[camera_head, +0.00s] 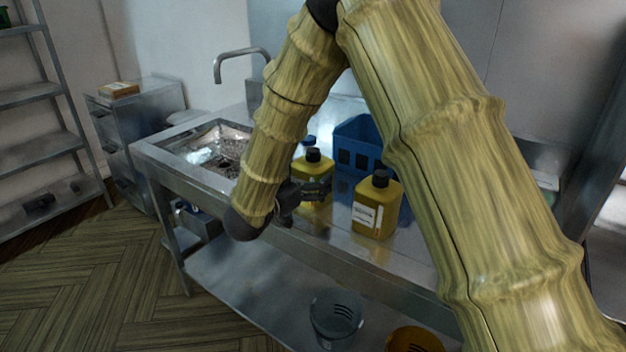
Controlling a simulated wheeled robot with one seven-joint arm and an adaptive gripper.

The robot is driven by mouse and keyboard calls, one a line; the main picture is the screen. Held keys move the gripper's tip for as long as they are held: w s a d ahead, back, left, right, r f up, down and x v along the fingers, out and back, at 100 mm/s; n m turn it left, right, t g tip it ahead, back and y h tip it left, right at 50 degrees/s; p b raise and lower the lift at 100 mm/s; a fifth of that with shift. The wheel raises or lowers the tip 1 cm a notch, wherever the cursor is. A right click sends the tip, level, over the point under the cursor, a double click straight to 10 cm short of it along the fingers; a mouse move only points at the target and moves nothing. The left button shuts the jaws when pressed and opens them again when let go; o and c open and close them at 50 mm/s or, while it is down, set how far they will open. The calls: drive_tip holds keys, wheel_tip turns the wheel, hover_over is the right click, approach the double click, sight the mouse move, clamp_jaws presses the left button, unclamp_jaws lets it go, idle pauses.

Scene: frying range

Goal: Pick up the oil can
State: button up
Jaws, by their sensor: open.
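Two yellow containers with black caps stand upright on the steel counter; I cannot tell from their labels which is the oil can. The left yellow container (314,164) is partly hidden by my dark gripper (318,190), which is in front of its lower part. The right yellow container (376,210) has a white label and stands in full view, to the right of my gripper. My gripper is open, with its fingers toward the left container; whether they touch it or reach around it is unclear.
A blue crate (354,140) stands behind the containers. A blue-capped bottle (308,141) shows behind the left one. A sink (205,150) with a tap lies to the left. A clear bucket (336,316) and an orange container (414,340) are below the counter.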

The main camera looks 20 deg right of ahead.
drive_tip(key=c, duration=1.2)
drive_tip(key=shift+o, duration=0.2)
drive_tip(key=shift+r, duration=0.1)
